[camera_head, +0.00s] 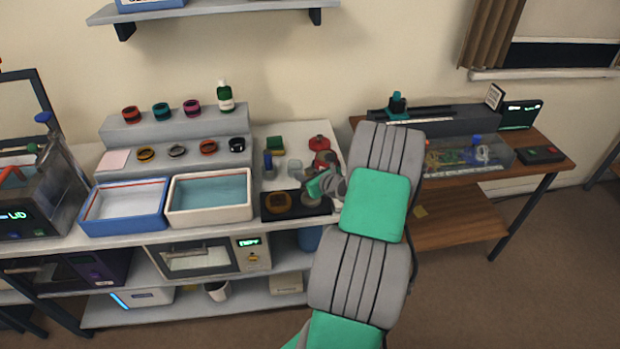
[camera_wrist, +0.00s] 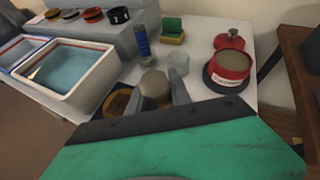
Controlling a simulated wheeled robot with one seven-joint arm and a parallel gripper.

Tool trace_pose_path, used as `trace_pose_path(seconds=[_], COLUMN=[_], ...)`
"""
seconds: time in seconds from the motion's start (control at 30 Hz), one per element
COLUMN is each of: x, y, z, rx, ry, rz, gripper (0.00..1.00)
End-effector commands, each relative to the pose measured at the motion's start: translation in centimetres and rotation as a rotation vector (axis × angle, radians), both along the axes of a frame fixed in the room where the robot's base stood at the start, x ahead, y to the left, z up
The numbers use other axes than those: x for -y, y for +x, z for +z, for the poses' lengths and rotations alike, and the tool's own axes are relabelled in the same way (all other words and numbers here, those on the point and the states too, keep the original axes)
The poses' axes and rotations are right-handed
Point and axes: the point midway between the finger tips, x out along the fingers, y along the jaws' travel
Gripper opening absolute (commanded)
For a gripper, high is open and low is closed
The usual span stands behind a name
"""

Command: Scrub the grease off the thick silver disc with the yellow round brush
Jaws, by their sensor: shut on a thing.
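My gripper (camera_wrist: 160,97) is over the dark mat (camera_head: 270,216) on the workbench. It is shut on a round thing with a grey-beige top (camera_wrist: 155,83), with a yellowish patch low between the fingers. I cannot tell whether this is the silver disc or the brush. A round amber-yellow piece with a dark middle (camera_head: 278,203) lies on the mat just left of the fingers. It also shows, partly hidden by a finger, in the wrist view (camera_wrist: 118,102). Whether it is the yellow brush is unclear. The grease and any contact under the fingers are hidden.
A red tin (camera_wrist: 232,65), a clear jar (camera_wrist: 179,64), a blue cylinder (camera_wrist: 142,42) and a green-yellow sponge (camera_wrist: 172,30) stand close behind. Left are a blue-rimmed tray (camera_head: 90,228) and a white tray of liquid (camera_head: 210,216). Coloured rings sit on the grey step shelf (camera_head: 185,128).

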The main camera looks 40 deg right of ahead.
Motion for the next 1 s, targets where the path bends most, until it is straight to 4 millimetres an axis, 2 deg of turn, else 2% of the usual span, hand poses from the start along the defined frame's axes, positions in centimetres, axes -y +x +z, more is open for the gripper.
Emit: trace_pose_path(seconds=[0.1, 0.17, 0.2, 0.37, 0.8, 1.0], x=[0.3, 0.2, 0.3, 0.8, -0.1, -0.3], y=[0.4, 0.4, 0.4, 0.0, 0.6, 0.7], z=[0.2, 1.2, 0.5, 2.2, 6.0, 6.6], rx=[0.0, 0.0, 0.0, 0.0, 0.0, 0.0], ry=[-0.002, -0.001, 0.001, -0.001, 0.0, 0.0], rz=[0.005, 0.006, 0.005, -0.005, 0.011, 0.015], gripper=[0.0, 0.0, 0.0, 0.0, 0.0, 0.0])
